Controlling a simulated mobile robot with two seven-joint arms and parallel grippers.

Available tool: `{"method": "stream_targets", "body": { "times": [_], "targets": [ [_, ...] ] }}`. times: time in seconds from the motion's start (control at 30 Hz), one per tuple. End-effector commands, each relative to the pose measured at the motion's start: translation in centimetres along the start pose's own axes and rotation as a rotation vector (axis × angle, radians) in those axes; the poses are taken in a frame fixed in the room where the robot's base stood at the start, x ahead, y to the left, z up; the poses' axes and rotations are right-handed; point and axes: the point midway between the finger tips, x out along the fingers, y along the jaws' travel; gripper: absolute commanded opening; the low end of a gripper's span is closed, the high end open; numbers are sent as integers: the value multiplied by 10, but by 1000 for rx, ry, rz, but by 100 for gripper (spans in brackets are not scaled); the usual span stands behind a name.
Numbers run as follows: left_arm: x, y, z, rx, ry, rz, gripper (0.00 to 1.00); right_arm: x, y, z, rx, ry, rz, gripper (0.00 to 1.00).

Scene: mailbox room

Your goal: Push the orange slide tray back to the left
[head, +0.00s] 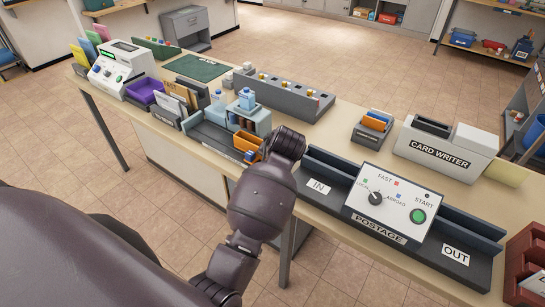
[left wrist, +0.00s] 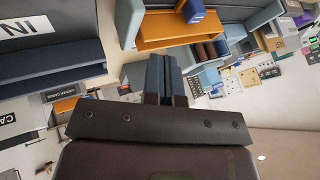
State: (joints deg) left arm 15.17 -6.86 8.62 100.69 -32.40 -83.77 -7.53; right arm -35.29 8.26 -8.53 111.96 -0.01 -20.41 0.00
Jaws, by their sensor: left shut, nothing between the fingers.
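The orange slide tray (head: 247,142) is at the front of a grey-blue unit near the middle of the counter. It also shows at the top of the left wrist view (left wrist: 165,44), with a small blue item (left wrist: 194,12) at it. My left gripper (left wrist: 165,64) is shut and empty, its fingertips close to the tray's edge. I cannot tell whether they touch it. In the head view my wrist is just right of the tray and hides the fingers and part of the tray. My right gripper is in neither view.
The postage machine (head: 390,200) with its IN and OUT troughs stands to the right. A long grey rack (head: 285,97) is behind the tray. A card writer (head: 440,146) is at the far right.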

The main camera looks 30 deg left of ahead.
Motion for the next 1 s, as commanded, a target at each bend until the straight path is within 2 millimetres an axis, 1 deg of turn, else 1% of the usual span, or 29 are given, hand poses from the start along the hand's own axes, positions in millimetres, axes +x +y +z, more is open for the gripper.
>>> {"method": "stream_targets", "body": {
  "times": [0.13,0.27,0.6,0.77,0.9,1.0],
  "targets": [
    [5,0,4,8,-21,3,0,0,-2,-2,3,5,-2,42],
    [19,1,4,9,-21,4,0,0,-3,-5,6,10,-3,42],
    [76,1,4,9,-18,4,0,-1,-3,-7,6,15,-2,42],
    [100,0,4,8,-17,3,0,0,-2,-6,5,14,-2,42],
    [109,-17,4,7,-16,2,0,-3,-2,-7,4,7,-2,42],
    [114,-26,4,7,-16,3,0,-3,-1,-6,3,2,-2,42]
  ]
}}
